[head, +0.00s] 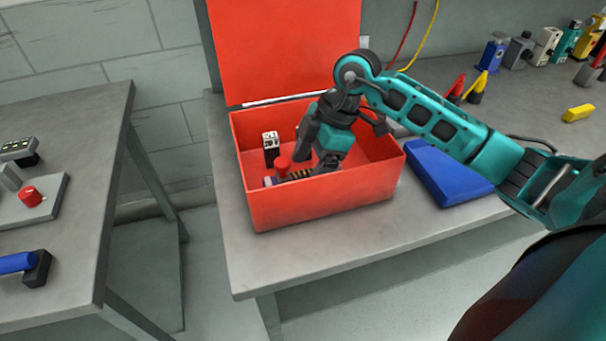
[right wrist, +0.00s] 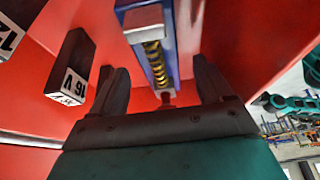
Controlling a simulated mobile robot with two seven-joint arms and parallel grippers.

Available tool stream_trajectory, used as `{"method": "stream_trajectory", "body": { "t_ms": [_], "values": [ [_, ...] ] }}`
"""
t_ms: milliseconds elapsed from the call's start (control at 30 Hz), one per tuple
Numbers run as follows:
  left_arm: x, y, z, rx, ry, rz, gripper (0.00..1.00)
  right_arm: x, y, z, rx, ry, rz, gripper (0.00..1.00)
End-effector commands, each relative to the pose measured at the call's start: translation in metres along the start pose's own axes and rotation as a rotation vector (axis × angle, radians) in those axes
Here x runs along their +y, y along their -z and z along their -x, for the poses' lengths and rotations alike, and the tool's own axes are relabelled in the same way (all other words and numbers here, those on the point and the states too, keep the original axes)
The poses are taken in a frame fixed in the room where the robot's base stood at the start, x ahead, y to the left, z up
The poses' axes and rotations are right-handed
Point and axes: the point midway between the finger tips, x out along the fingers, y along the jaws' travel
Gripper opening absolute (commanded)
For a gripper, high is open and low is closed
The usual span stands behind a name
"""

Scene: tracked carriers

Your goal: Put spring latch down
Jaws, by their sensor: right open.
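The spring latch (head: 298,174), with a brass-coloured coil, lies inside the open red box (head: 325,207). The right wrist view shows its coil on a blue and grey body (right wrist: 155,62). My right gripper (head: 316,158) reaches down into the box over the latch. In the right wrist view, the open fingers (right wrist: 163,92) stand on either side of the latch's near end, with gaps to both sides. The arm and gripper hide part of the latch in the head view. My left gripper is not in view.
A black block with a white label (head: 270,150) stands in the box, left of the gripper; the box lid (head: 285,45) is up behind. A blue object (head: 445,173) lies right of the box. Another table with a red button (head: 31,196) stands left, across a gap.

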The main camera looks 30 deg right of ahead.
Motion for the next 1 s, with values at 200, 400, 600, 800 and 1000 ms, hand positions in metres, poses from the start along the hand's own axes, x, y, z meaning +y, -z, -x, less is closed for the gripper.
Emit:
{"method": "stream_trajectory", "body": {
  "t_ms": [200, 400, 600, 800, 1000],
  "values": [
    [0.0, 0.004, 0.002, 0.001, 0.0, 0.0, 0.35, 0.001, 0.0, 0.051, -0.001, -0.005, -0.001, 0.79],
    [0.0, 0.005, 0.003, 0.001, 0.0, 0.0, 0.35, 0.001, 0.001, 0.079, 0.0, -0.003, 0.001, 0.79],
    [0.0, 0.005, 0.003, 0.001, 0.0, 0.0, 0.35, 0.0, 0.0, 0.087, 0.0, 0.0, 0.001, 0.79],
    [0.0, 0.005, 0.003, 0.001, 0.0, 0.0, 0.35, 0.0, 0.0, 0.087, 0.0, 0.0, 0.0, 0.79],
    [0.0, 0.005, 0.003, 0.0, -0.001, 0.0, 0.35, 0.0, 0.0, 0.087, 0.001, 0.0, 0.0, 0.79]
  ]
}}
